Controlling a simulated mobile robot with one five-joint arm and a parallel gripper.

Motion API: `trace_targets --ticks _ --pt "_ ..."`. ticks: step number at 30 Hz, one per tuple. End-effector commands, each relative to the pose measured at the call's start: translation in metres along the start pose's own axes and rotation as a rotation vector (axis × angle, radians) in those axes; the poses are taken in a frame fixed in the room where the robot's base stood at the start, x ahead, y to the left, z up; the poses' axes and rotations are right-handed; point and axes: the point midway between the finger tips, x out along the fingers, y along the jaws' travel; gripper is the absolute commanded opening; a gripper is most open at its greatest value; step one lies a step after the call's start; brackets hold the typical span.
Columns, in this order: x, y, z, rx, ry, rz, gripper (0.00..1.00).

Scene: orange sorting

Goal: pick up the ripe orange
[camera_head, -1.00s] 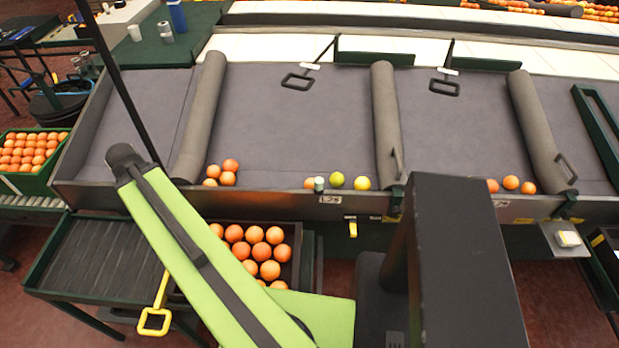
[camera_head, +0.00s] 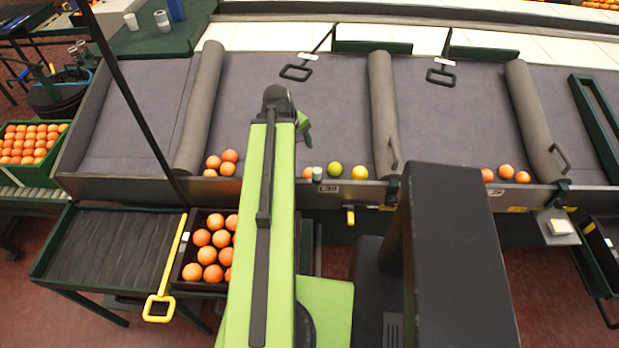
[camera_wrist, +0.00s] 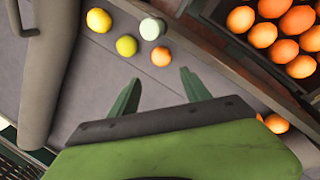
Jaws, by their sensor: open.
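A ripe orange (camera_wrist: 162,57) lies just beyond the fingertips of my open, empty gripper (camera_wrist: 159,77) in the wrist view. My gripper is above the lane in the head view, with green fingers (camera_head: 304,126) beside the dark wrist. A yellow-green fruit (camera_head: 334,170) and a yellow fruit (camera_head: 359,172) lie to the right of the orange.
Several oranges (camera_head: 229,156) cluster farther left in the lane. A grey padded divider (camera_head: 382,110) bounds the lane on the right. A dark crate of oranges (camera_head: 178,262) stands in front. The lane's middle is clear.

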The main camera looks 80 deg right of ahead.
Motion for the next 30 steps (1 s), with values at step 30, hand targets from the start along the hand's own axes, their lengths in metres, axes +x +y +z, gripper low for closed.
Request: trace_targets --ticks 30 --pt "0.147 -0.006 0.002 -0.001 0.001 -0.001 0.56"
